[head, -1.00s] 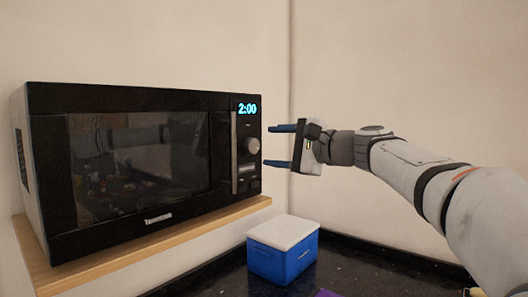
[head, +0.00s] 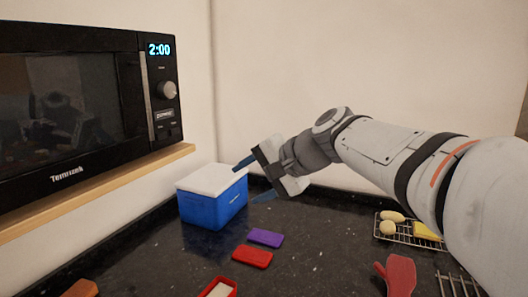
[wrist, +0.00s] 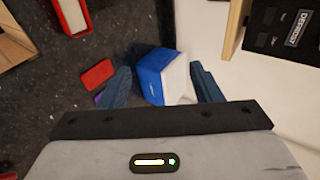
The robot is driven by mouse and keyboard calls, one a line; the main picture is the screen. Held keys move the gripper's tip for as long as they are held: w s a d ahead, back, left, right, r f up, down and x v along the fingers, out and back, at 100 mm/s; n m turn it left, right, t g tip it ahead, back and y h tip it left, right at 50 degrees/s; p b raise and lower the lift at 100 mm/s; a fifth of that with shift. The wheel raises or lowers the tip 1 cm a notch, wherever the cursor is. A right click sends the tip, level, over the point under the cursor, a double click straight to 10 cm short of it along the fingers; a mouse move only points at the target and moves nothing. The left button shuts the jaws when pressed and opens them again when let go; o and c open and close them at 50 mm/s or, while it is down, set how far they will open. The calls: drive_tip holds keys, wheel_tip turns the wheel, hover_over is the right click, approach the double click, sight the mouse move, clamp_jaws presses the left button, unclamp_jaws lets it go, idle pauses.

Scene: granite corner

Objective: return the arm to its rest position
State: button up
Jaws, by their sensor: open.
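My gripper (head: 252,181) is open, with its two blue fingers apart and nothing between them. In the head view it hangs in the air to the right of the blue box with a white lid (head: 212,195), its fingers tilted toward the lower left. In the wrist view my gripper (wrist: 165,85) shows both fingers, with the blue box (wrist: 152,75) seen beyond the gap. The black microwave (head: 70,100) stands on a wooden shelf (head: 100,190) at the left. Its door is closed and its display reads 2:00.
A purple piece (head: 265,237) and a red lid (head: 252,257) lie on the dark counter (head: 330,240). A red container (head: 218,288) is at the front. A wire rack (head: 412,232) with food and a red mitt (head: 397,274) are at the right. The counter's middle is mostly clear.

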drive_tip(key=s+d+f+n+g+h, duration=0.1)
drive_tip(key=s+d+f+h, duration=0.3)
drive_tip(key=s+d+f, duration=0.5)
drive_tip(key=s+d+f+n+g+h, duration=0.2)
drive_tip(key=s+d+f+n+h, duration=0.2)
drive_tip(key=s+d+f, duration=0.5)
wheel_tip(320, 180, down, 5)
drive_tip(key=shift+s+d+r+n+h, duration=0.15)
drive_tip(key=shift+s+d+n+h, duration=0.2)
drive_tip(key=shift+s+h, duration=0.2)
drive_tip(key=shift+w, duration=0.1)
drive_tip(key=shift+c, duration=0.5)
